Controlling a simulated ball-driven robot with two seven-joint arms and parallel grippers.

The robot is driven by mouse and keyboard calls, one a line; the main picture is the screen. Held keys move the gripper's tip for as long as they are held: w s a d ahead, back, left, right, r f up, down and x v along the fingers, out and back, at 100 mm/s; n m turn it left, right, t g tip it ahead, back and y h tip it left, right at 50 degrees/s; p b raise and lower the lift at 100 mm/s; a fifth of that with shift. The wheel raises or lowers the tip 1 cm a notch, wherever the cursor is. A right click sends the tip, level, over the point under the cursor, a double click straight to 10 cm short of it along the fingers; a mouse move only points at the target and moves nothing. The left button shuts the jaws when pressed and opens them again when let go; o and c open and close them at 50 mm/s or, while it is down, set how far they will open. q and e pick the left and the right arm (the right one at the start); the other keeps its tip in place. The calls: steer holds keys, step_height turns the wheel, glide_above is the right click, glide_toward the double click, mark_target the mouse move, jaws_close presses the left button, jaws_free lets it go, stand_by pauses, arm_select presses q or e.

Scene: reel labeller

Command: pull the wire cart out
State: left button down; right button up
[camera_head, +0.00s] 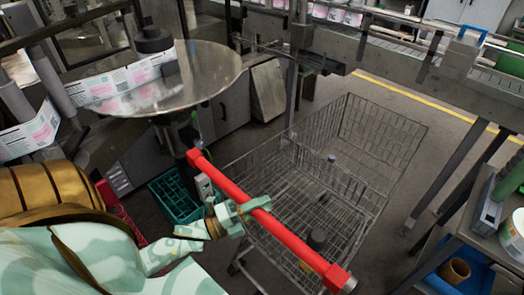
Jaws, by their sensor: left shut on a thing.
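The wire cart (375,180) is a grey mesh basket cart standing on the floor in the middle of the head view, partly under the conveyor. Its red push bar (300,252) runs slantwise along the near side, from upper left to lower right. My left gripper (250,206) is shut on the red bar, left of its middle. Two small dark cylindrical things show inside or through the mesh; I cannot tell which. My right gripper is not in view.
A round metal reel table (165,82) of the labeller stands at upper left. A green crate (172,199) lies on the floor left of the cart. A conveyor (400,57) crosses behind. A bench with a blue tray (440,273) stands at right.

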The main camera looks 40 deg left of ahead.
arm_select(q)
steer(key=shift+f, duration=0.1)
steer(key=c, duration=1.1)
jaws_free()
steer(key=b+v, duration=0.2)
steer(key=v, duration=1.4)
steer(key=shift+a+f, duration=0.1)
steer(key=shift+a, duration=0.05)
